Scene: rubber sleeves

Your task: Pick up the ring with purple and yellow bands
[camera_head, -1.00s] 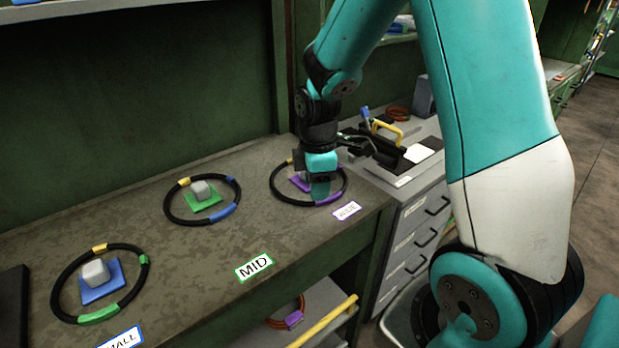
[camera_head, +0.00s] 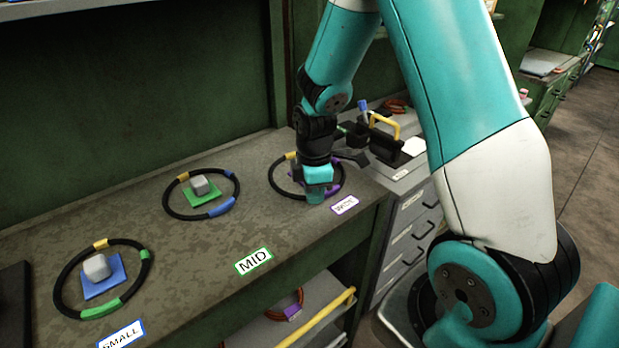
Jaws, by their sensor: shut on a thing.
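The black ring (camera_head: 273,180) with a yellow band and purple bands lies on the bench at the right, behind the "WIDE" label (camera_head: 344,205). It surrounds a small purple pad, which my gripper mostly hides. My gripper (camera_head: 315,197) points down at the ring's near edge and is shut on the ring there. The fingers cover that part of the ring. The ring looks flat on the bench; I cannot see any gap below it.
A ring with yellow and blue bands (camera_head: 167,203) surrounds a green pad and grey block. A yellow-handled black item (camera_head: 384,146) stands on the grey drawer unit behind right.

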